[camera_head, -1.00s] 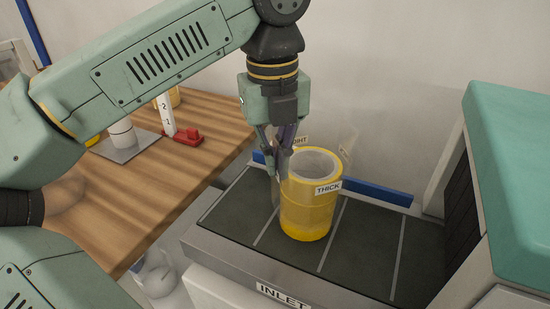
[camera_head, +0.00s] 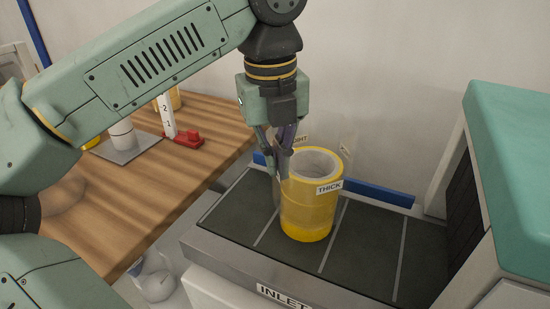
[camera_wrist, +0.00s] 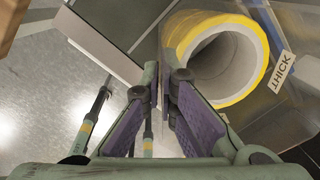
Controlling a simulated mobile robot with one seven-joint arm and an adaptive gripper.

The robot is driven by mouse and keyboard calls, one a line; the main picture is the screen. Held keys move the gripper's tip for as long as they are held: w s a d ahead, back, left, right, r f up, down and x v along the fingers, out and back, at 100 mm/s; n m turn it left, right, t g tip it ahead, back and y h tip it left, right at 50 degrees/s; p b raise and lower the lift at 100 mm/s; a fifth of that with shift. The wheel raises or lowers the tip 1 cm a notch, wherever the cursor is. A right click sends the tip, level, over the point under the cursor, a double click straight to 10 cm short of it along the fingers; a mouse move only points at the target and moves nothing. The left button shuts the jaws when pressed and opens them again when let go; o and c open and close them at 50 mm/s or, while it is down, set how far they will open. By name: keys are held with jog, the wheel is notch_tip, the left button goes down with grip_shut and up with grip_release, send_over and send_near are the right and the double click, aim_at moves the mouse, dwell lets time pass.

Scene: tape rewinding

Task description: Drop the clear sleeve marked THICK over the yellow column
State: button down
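The yellow column (camera_head: 306,222) stands upright on the dark inlet bed, with a pale hollow core showing at its top. The clear sleeve shows faintly around the upper part of the column. Its THICK label (camera_head: 329,187) faces front, and the label also shows in the wrist view (camera_wrist: 281,72). The sleeve's lower edge is hard to make out. My gripper (camera_head: 279,172) is beside the column's left side. In the wrist view my fingertips (camera_wrist: 165,75) are nearly together on the thin clear wall, left of the column's yellow rim (camera_wrist: 262,75).
The inlet bed (camera_head: 375,246) has pale cross lines and free room right of the column. A teal-topped machine (camera_head: 510,170) stands at the right. A wooden table (camera_head: 190,185) at the left holds a red-based gauge (camera_head: 188,138) and a white cylinder (camera_head: 122,133). A blue rail runs behind.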

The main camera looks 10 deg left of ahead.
jog(key=shift+g, duration=0.4)
jog(key=f, duration=0.2)
jog(key=s+f, duration=0.1)
jog(key=f, duration=0.1)
jog(key=c, duration=2.3)
grip_release()
jog(key=shift+o, duration=1.1)
jog(key=shift+r+p, duration=0.4)
jog(key=shift+r, duration=0.3)
jog(key=shift+o, duration=0.2)
jog(key=r+p, duration=0.1)
jog(key=r, duration=0.1)
jog(key=w+r+p, duration=0.1)
jog(key=p, duration=0.1)
jog(key=shift+r, duration=0.35)
jog(key=shift+r+p, duration=0.85)
jog(key=shift+r, duration=0.15)
